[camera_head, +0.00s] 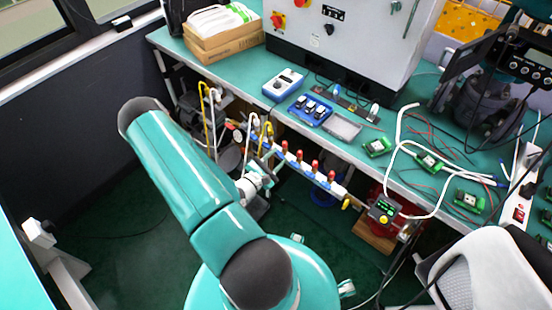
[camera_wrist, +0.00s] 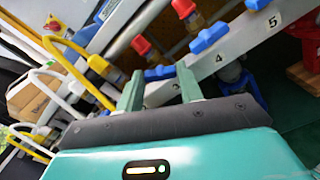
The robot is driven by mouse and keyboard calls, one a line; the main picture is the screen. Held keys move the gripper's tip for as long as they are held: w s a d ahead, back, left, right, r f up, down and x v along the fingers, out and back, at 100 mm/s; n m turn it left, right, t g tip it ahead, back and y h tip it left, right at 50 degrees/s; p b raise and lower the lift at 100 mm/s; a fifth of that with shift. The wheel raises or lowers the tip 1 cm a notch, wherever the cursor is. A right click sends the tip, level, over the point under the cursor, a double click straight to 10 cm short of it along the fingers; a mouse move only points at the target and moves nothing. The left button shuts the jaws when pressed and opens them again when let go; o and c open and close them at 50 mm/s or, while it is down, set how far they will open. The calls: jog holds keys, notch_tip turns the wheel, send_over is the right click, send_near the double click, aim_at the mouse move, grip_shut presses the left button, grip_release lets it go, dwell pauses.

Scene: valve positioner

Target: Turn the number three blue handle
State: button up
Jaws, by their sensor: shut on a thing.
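The number three blue handle (camera_wrist: 158,73) sits on a pale valve rail (camera_wrist: 240,42) in the wrist view, left of the printed 3. My gripper (camera_wrist: 160,74) has one green finger on each side of this handle and is shut on it. The finger tips hide parts of the handle. The number four blue handle (camera_wrist: 210,37) lies to the upper right, free of my gripper.
Red knobs (camera_wrist: 141,44) stand behind the rail. Yellow and white bent pipes (camera_wrist: 70,62) rise close at the left. The green bench top (camera_head: 395,175) overhangs the rail. A grey chair (camera_head: 475,270) stands at the lower right. Open dark floor (camera_head: 120,220) lies to the left.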

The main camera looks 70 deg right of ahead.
jog(key=m, duration=1.2)
dwell(0.6)
jog(key=o, duration=1)
jog(key=shift+a, duration=0.1)
jog(key=v, duration=1.3)
jog(key=shift+w+a, duration=0.15)
jog(key=shift+a, duration=0.15)
grip_shut()
dwell(1.5)
